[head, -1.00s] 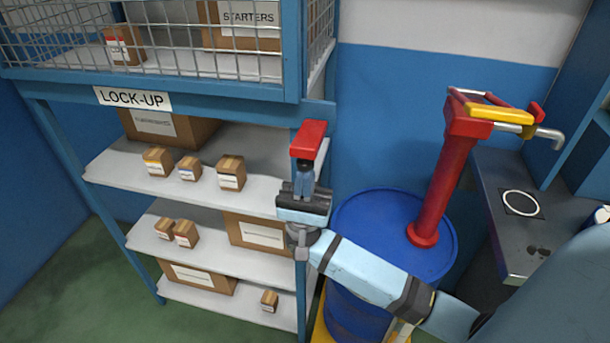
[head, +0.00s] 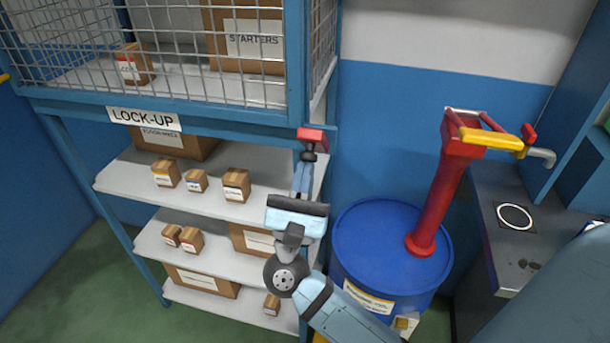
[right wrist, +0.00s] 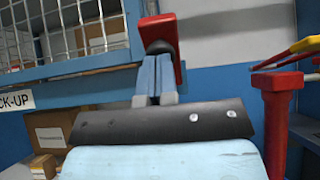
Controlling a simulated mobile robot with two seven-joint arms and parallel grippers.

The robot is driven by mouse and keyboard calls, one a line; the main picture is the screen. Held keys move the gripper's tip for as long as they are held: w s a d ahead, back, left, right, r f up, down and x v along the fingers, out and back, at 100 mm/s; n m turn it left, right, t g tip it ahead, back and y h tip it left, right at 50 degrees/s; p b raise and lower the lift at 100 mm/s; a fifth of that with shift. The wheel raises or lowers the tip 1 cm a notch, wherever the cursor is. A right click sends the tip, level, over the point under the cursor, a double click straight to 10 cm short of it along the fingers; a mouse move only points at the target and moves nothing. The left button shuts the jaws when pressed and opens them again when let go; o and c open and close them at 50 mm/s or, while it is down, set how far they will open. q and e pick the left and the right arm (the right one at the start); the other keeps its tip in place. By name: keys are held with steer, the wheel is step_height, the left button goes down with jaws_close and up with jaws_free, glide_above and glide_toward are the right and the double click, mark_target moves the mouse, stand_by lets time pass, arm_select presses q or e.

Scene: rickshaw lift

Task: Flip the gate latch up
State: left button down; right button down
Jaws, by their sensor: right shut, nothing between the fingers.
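The red gate latch (head: 312,135) sits at the right front corner post of the lock-up cage, just below the mesh. A dark round part shows under its red end. In the right wrist view the red latch (right wrist: 175,58) stands right behind the fingertips, with the dark part in front of it. My right gripper (head: 303,165) is shut and empty, its fingers pointing up at the latch from below. The same fingers show in the right wrist view (right wrist: 155,75). They look very close to the dark part; I cannot tell whether they touch. My left gripper is out of view.
The wire cage (head: 180,55) carries a LOCK-UP sign (head: 145,119); shelves with several cardboard boxes lie below. A blue drum (head: 375,240) with a red pump (head: 440,195) stands right of my arm. A dark bench (head: 520,240) is farther right.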

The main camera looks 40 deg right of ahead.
mark_target(310, 131)
steer(key=shift+w+d+r+g+y, duration=0.1)
steer(key=shift+r+g+y, duration=0.05)
steer(key=shift+r, duration=0.5)
steer(key=shift+w+d+r+g+y, duration=0.1)
steer(key=shift+r+g+y, duration=0.05)
steer(key=shift+r, duration=0.45)
steer(key=shift+w+d+r, duration=0.25)
steer(key=shift+d+r, duration=0.05)
steer(key=shift+r, duration=0.3)
steer(key=shift+w+d+r, duration=0.2)
steer(key=shift+d+r, duration=0.1)
steer(key=shift+r, duration=0.25)
steer(key=shift+w+d+r+b, duration=0.35)
steer(key=shift+r, duration=0.7)
steer(key=shift+d+r, duration=0.1)
steer(key=shift+d, duration=0.05)
